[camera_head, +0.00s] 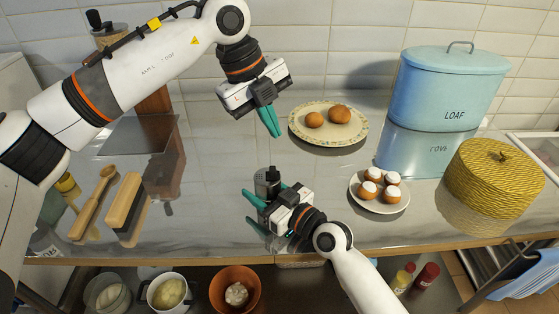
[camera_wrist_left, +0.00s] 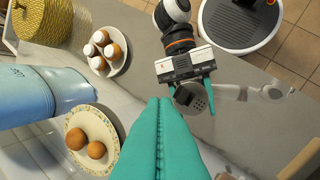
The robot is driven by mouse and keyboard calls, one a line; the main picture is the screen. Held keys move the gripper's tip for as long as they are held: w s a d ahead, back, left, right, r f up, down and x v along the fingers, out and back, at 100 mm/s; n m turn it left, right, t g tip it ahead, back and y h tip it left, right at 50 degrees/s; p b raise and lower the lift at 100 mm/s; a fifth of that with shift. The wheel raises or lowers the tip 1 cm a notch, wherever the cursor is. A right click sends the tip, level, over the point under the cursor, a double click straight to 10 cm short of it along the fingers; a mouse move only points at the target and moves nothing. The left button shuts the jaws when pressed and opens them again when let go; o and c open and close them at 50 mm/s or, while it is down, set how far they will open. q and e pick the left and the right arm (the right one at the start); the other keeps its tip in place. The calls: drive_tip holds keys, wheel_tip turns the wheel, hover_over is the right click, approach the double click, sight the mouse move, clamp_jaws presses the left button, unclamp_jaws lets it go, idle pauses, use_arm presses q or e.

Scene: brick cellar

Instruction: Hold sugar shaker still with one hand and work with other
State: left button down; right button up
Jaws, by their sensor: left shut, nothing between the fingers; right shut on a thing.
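The sugar shaker (camera_head: 267,181) stands on the grey counter near its front edge, its dark top showing above my right gripper. In the left wrist view its perforated lid (camera_wrist_left: 199,104) shows between the teal fingers. My right gripper (camera_head: 264,194) is shut on the shaker, one finger on each side. My left gripper (camera_head: 273,131) is shut and empty, above the counter behind the shaker. Its closed fingers (camera_wrist_left: 160,108) fill the lower middle of the left wrist view. A plate (camera_head: 355,134) holds two plain buns (camera_head: 327,117). A smaller plate (camera_head: 381,208) holds several white-topped buns (camera_head: 381,184).
A blue LOAF bin (camera_head: 441,103) and a yellow woven basket (camera_head: 494,184) stand at the right. Brushes (camera_head: 125,203) and a dark board (camera_head: 140,136) lie at the left. Pots (camera_head: 235,286) sit on a shelf below. The counter between board and shaker is clear.

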sight(269, 174)
use_arm(q)
drive_tip(key=shift+d+f+n, duration=0.25)
drive_tip(key=shift+f+n, duration=1.3)
drive_tip(key=shift+n, duration=0.5)
drive_tip(key=shift+d+f+n, duration=0.25)
drive_tip(key=shift+f+n, duration=1.35)
drive_tip(key=shift+n, duration=0.4)
drive_tip(key=shift+d+f+n, duration=0.25)
drive_tip(key=shift+f+n, duration=1.3)
drive_tip(key=shift+n, duration=0.5)
drive_tip(key=shift+a, duration=1.6)
use_arm(e)
drive_tip(key=shift+d, duration=0.1)
